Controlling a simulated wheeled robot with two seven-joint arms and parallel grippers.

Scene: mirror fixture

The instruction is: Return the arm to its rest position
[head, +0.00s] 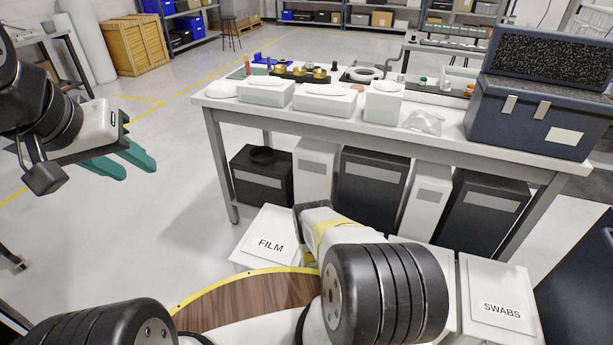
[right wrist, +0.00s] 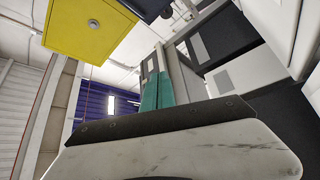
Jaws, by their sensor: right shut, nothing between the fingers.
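My left gripper (head: 130,164) shows at the left of the head view, held in the air over bare floor and clear of the bench. Its two teal fingers stand apart with nothing between them. My right arm (head: 385,295) fills the lower middle of the head view, in front of the bench; its gripper is hidden there. In the right wrist view my right gripper (right wrist: 157,80) shows its two teal fingers side by side, shut and empty. Nothing visible touches its fingertips.
A bench (head: 370,125) carries white boxes, brass parts and a dark blue case (head: 530,115). Black and white bins stand beneath it. A FILM box (head: 270,243) and a SWABS box (head: 497,298) lie close around my right arm.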

